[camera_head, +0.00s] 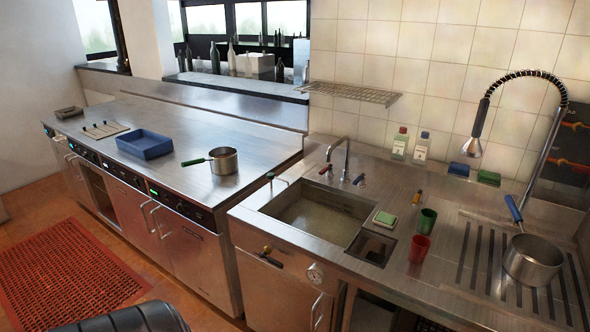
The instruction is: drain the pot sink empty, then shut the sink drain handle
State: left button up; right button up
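The pot sink (352,240) is a rectangular steel basin in the counter. Murky grey-brown water (318,218) appears to stand in it; its depth is hard to tell. A small brass-coloured handle with a dark grip (269,258), likely the drain handle, is on the cabinet front below the sink's left part. Whether it is open or shut cannot be told at this size. A tap (346,150) with red and blue knobs stands behind the basin. Neither of my grippers is in view.
A sponge (385,219), green cup (427,221) and red cup (419,248) stand right of the sink. A pot (533,262) sits on the drainboard under the spray hose. A round gauge (315,273) is on the front.

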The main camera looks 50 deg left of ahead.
aim_at(263, 256)
jog(key=u, duration=1.75)
